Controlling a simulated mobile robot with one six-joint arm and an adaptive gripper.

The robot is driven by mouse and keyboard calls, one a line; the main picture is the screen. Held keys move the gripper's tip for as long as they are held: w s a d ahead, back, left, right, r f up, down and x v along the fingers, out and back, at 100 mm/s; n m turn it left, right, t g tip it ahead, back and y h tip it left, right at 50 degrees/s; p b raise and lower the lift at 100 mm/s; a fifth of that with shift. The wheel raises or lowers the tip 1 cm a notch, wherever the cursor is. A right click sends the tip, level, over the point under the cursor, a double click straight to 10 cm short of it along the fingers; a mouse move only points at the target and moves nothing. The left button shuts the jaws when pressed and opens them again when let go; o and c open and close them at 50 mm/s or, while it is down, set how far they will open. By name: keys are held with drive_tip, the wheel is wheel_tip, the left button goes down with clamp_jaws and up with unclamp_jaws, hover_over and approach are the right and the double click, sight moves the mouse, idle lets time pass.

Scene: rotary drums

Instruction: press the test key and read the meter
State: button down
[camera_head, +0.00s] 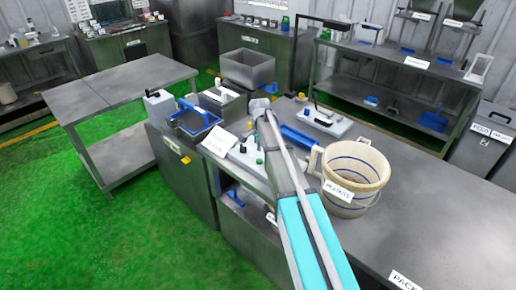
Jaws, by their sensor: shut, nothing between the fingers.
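My arm (295,190), grey with a turquoise section, reaches from the bottom edge up over the middle bench. I cannot make out my gripper or its fingertips. A pale unit with small green, blue and yellow parts (246,158) sits on the bench just left of my arm, partly covered by it. A pale flat device with dark parts on top (328,122) lies on the bench behind my arm to the right. I cannot tell which of these carries the test key or the meter; no key, dial or reading is legible.
A labelled cream bucket (356,172) stands right of my arm. The bench top (440,190) is clear at right. Green floor (60,200) is open at left.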

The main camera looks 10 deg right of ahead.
sight(260, 161)
drive_tip(key=shift+f+b, duration=2.3)
drive_tip(key=shift+f, duration=0.35)
drive_tip(key=shift+f+b, duration=0.7)
drive_tip(key=shift+b, duration=0.1)
drive_tip(key=shift+s+f+b, duration=0.2)
drive_tip(key=shift+s+b, duration=0.05)
drive_tip(key=shift+b, duration=0.05)
drive_tip(key=shift+r, duration=0.2)
drive_tip(key=r+p, duration=0.2)
drive_tip(key=shift+w+p, duration=0.15)
drive_tip(key=shift+p, duration=0.2)
wheel_tip(260, 161, up, 12)
drive_tip(key=p, duration=1.2)
